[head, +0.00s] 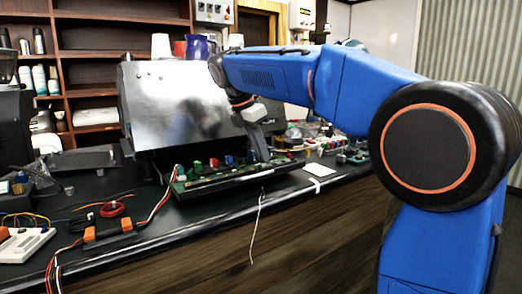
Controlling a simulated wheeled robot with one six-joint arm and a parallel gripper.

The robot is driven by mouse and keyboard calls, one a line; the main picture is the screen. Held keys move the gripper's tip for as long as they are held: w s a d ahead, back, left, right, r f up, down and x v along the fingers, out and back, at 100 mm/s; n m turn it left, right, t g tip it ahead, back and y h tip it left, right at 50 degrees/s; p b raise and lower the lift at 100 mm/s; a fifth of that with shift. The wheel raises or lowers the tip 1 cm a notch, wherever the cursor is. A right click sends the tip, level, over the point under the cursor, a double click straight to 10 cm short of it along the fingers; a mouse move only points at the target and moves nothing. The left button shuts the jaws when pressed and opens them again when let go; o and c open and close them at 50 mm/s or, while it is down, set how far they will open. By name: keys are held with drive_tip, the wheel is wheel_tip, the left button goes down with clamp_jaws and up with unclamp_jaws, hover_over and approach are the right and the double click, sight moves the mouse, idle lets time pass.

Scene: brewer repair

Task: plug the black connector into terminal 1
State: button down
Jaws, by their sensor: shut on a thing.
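A green circuit board (222,178) lies on a dark tray at the counter's front edge, with small green, red and blue parts along it. My gripper (261,156) points down over the right part of this board, close to its parts. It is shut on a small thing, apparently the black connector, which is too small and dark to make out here. Terminal 1 cannot be told apart from the other parts at this size. I cannot tell whether the held thing touches the board.
The brewer's shiny metal housing (172,105) stands right behind the board. Red and white wires run left from the board to an orange-ended block (112,232). A thin pale cable (257,222) hangs over the front edge. A white card (319,171) and small parts lie right.

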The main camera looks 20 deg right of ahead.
drive_tip(key=shift+f, duration=0.4)
idle(1.1)
drive_tip(key=c, duration=1.7)
unclamp_jaws()
drive_tip(key=shift+r, duration=0.15)
drive_tip(key=v, duration=1.7)
drive_tip(key=shift+s, duration=0.1)
